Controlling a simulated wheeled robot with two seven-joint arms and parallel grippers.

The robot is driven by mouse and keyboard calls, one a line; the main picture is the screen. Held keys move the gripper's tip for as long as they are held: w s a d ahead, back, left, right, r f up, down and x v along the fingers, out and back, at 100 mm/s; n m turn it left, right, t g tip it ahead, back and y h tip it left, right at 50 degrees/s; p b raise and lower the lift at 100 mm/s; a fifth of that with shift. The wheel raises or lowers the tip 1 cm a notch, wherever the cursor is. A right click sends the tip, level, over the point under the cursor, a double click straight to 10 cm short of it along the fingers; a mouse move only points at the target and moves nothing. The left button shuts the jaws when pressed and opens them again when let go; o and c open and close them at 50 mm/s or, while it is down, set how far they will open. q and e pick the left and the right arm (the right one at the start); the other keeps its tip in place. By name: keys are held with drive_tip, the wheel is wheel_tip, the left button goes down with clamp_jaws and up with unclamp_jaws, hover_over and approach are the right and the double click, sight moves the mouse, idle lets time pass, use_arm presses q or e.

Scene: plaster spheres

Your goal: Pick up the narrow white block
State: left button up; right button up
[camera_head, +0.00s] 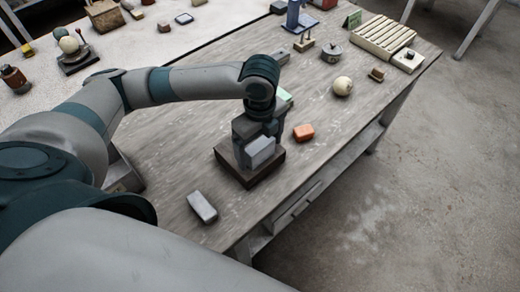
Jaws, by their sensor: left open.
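A narrow pale grey-white block (202,207) lies on the wooden table near its front edge, apart from my gripper. My left gripper (259,142) points down over a dark brown square base (232,170), to the right of and beyond that block. It is open. A light grey boxy shape (262,153) shows at its fingers; I cannot tell whether it is a finger or a block on the base. My gripper and wrist hide part of the base. My right gripper is not in view.
An orange block (303,132) sits just right of my gripper, and a green piece (285,96) is partly hidden behind it. A plaster sphere (343,86), a lidded grey pot (331,53) and a slatted cream tray (382,36) stand farther back. The table (335,125) is clear between them.

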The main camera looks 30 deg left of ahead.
sight(262, 143)
use_arm(q)
drive_tip(key=c, duration=1.6)
drive_tip(key=shift+o, duration=0.2)
drive_tip(key=shift+r, duration=0.1)
drive_tip(key=shift+w+r, duration=0.1)
drive_tip(key=shift+r, duration=0.35)
drive_tip(key=r, duration=0.1)
drive_tip(key=r+b, duration=0.1)
drive_tip(key=r, duration=0.1)
drive_tip(key=shift+w+d+r, duration=0.15)
drive_tip(key=shift+d, duration=0.1)
drive_tip(key=w+d+r+b, duration=0.3)
drive_tip(key=w+d+r, duration=0.3)
drive_tip(key=d, duration=0.3)
drive_tip(key=shift+r, duration=0.35)
